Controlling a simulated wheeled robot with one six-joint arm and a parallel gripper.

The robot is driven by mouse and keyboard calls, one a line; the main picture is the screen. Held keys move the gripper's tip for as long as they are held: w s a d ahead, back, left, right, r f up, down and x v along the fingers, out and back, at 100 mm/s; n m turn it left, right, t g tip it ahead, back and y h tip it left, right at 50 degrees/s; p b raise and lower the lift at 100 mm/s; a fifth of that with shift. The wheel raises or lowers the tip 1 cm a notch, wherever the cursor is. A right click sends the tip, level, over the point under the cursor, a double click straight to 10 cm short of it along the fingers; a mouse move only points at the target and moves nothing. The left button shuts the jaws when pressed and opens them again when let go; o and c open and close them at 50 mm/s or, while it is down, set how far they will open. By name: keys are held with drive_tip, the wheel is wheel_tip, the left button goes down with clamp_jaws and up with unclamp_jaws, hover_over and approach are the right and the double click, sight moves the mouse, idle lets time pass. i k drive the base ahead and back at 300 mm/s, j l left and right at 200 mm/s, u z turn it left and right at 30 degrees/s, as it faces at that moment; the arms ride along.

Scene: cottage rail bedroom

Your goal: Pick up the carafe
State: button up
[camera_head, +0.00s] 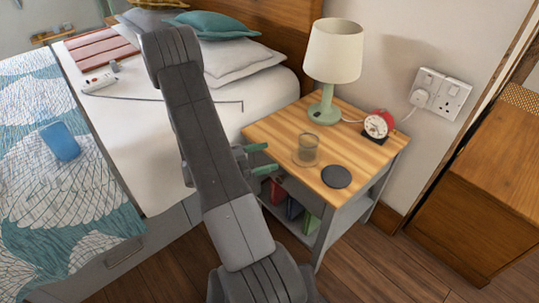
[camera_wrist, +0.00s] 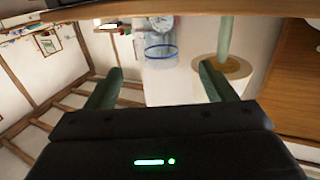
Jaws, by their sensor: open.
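The carafe (camera_head: 306,150) is a small clear glass vessel standing upright on the wooden nightstand (camera_head: 362,138), near its left side. My gripper (camera_head: 262,158) is at the nightstand's left edge, left of the carafe, with its two green fingers apart and nothing between them. In the wrist view, which looks upside down, a clear vessel (camera_wrist: 160,52) with a blue rim, which looks like the carafe, shows beyond the open fingers (camera_wrist: 160,70). A gap shows between fingers and carafe.
A green lamp (camera_head: 332,60) and a red clock (camera_head: 378,124) stand behind the carafe. A dark round coaster (camera_head: 336,177) lies to its right front. Books (camera_head: 295,208) fill the shelf below. The bed (camera_head: 135,150) is on the left.

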sight(53, 130)
drive_tip(key=u, duration=1.65)
